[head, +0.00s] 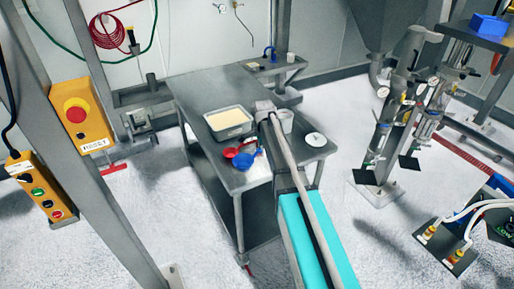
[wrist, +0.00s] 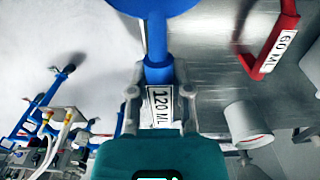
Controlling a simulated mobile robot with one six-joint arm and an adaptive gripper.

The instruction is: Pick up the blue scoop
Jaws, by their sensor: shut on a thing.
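The blue scoop (wrist: 158,72) shows in the wrist view with its bowl at the top edge, partly cut off. Its handle has a white "120 ML" label and runs down between the two fingers of my gripper (wrist: 157,92). The fingers are shut on the handle from both sides. In the head view the blue scoop (head: 245,160) is at the left front part of the metal table (head: 200,95). I cannot tell whether it touches the tabletop. My arm hides the gripper's fingers there.
A red scoop (head: 231,152) lies close beside the blue one; its "60 ML" handle (wrist: 272,42) shows in the wrist view. A tray of pale powder (head: 228,133) stands behind. A white cup (wrist: 246,122) and a round white disc (head: 316,139) are to the right.

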